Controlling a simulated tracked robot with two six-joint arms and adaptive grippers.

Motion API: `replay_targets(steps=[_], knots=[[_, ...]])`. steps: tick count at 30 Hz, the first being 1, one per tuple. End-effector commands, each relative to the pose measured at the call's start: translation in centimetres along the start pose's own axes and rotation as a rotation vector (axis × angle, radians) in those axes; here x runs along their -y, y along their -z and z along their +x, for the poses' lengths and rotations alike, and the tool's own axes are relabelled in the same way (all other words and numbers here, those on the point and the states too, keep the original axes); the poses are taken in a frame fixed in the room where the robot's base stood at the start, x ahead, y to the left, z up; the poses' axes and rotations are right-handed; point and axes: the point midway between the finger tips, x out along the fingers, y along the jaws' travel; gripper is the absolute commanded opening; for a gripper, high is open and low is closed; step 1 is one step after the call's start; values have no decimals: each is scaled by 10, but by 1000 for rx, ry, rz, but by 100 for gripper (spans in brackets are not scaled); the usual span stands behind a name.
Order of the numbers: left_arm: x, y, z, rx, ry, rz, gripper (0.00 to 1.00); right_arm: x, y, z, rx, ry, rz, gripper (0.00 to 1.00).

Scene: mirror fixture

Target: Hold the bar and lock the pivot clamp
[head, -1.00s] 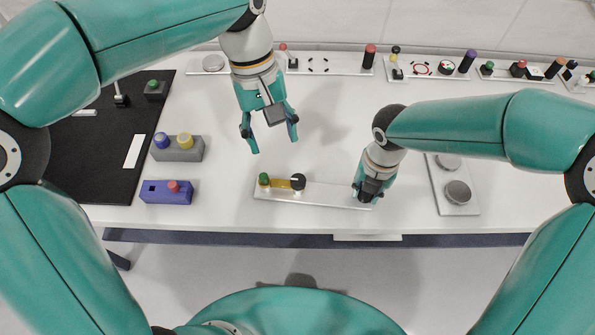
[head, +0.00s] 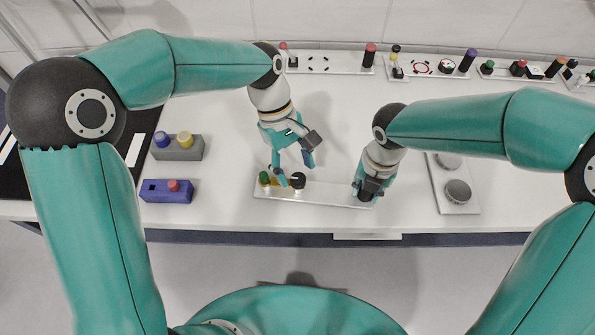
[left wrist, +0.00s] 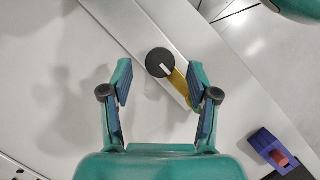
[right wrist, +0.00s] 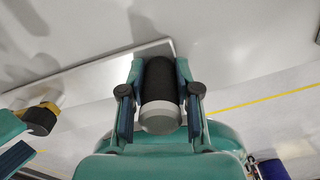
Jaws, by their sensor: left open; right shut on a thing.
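The fixture plate (head: 335,197) is a long pale strip near the table's front edge. My left gripper (head: 294,170) is open just over the black knob. In the left wrist view the knob (left wrist: 159,62) lies between and slightly beyond its fingertips, apparently untouched. My right gripper (head: 370,192) is shut on a black cylinder with a pale end (right wrist: 159,92) at the plate's right end.
A grey box (head: 178,150) with blue and yellow knobs and a purple box (head: 166,191) with a red button stand to the left. A plate with two round discs (head: 444,196) lies right. Several fixtures line the back. The white table behind the fixture plate is clear.

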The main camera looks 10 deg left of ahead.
Motion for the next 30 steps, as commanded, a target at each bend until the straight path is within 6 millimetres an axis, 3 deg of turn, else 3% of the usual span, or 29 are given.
replay_targets(steps=[6, 15, 26, 30], knots=[[0, 0, 19, 0, 0, 1, 60, 0, 0, 0, 1, 0, -1, 0], [0, 0, 21, 0, 0, 1, 60, 0, 0, 0, 1, 0, 0, 0], [0, 0, 21, -1, -1, 1, 2, 0, 0, 0, 0, 0, 0, 0], [0, 0, 21, -1, -1, 3, 0, 0, 0, 0, 0, 0, 0, 0]])
